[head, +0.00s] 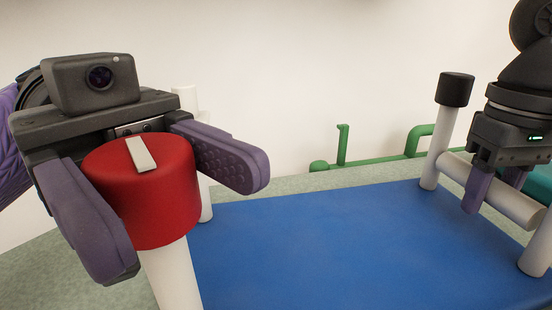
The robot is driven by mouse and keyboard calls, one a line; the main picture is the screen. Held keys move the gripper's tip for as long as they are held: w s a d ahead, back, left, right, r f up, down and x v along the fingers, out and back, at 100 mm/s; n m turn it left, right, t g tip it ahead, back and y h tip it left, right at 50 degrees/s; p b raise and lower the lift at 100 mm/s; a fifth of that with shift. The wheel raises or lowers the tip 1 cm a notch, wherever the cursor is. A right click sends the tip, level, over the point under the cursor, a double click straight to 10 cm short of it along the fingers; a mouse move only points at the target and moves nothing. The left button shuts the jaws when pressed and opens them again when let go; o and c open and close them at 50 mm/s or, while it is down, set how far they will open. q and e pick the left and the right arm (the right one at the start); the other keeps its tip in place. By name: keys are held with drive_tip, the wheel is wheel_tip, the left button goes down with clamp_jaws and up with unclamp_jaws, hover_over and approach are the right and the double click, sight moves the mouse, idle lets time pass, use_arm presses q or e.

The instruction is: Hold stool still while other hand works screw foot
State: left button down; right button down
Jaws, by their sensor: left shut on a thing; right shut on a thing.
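The stool is upside down, with its blue seat (330,240) facing up and white legs rising from it. A red screw foot (150,215) with a pale stripe on top caps the near left leg (172,280). My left gripper (183,222) is shut on the red foot, one purple finger on each side. My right gripper (490,192) is shut on the white rung (512,202) between the two right legs; its far finger is mostly hidden. The far right leg (438,145) has a black foot (455,89).
The far left leg (206,200) stands partly hidden behind my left gripper. Green pipes (365,162) run low along the white wall behind. A speckled grey-green surface (290,183) lies around the seat. The space above the seat's middle is clear.

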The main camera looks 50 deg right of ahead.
idle(0.4)
use_arm(q)
drive_tip(key=shift+c, duration=0.3)
unclamp_jaws()
